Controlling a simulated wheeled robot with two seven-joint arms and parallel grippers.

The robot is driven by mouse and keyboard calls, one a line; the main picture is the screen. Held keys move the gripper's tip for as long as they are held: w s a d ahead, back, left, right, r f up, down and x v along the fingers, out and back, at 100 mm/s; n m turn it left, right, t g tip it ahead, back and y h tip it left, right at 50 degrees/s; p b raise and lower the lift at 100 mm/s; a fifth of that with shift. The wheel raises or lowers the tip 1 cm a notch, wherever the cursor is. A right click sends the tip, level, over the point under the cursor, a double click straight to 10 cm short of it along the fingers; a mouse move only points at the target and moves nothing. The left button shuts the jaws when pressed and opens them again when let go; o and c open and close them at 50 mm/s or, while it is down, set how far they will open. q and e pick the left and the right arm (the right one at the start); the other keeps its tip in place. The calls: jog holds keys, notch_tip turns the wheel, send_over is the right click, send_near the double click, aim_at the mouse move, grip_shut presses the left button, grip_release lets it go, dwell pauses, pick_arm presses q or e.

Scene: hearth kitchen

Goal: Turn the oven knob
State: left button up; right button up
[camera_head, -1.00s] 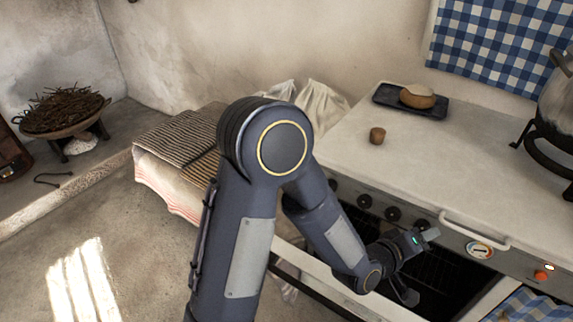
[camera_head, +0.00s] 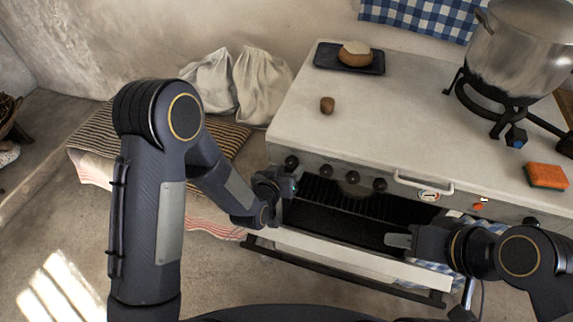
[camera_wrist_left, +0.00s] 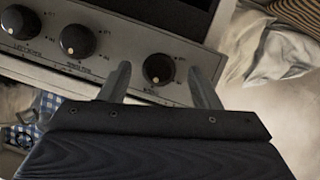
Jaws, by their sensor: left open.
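The stove's front panel carries a row of black knobs; the leftmost knob (camera_head: 291,162) is nearest my left gripper (camera_head: 290,187). In the left wrist view, a black knob (camera_wrist_left: 158,69) with a pale dot appears between the fingertips of my left gripper (camera_wrist_left: 162,85), which is open and empty. Contact with the knob cannot be made out. Two more black knobs (camera_wrist_left: 77,40) (camera_wrist_left: 20,22) lie to the left there; their labels are too blurred to read. My right gripper (camera_head: 398,240) is over the open oven door, its finger gap not clear.
The oven door (camera_head: 340,255) hangs open below the panel. A towel rail (camera_head: 422,184), a dial (camera_head: 429,195) and an orange knob (camera_head: 478,206) sit further right. A pot (camera_head: 520,60), a sponge (camera_head: 546,176) and a tray (camera_head: 325,58) are on the stove top.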

pick_arm(q)
jog(key=shift+w+d+f, duration=0.3)
jog(key=shift+w, duration=0.3)
jog(key=c, duration=1)
jog(key=shift+f+b, duration=0.1)
jog(key=shift+b, duration=0.45)
jog(key=n+h+b, duration=0.1)
jog(key=n+b, duration=0.1)
jog(key=b, duration=0.3)
jog(key=n+h+b, duration=0.2)
jog(key=n+b, duration=0.1)
jog(key=b, duration=0.2)
jog(key=n+h+b, duration=0.1)
jog(key=n+b, duration=0.1)
jog(key=b, duration=0.3)
jog(key=shift+w+a+f+b, duration=0.15)
jog(key=shift+a+f+b, duration=0.1)
jog(key=shift+b, duration=0.15)
jog(key=shift+r+n+t+h+b, duration=0.15)
jog(key=shift+n+t+h+b, duration=0.55)
jog(key=shift+n+b, duration=0.95)
jog(key=shift+r, duration=0.1)
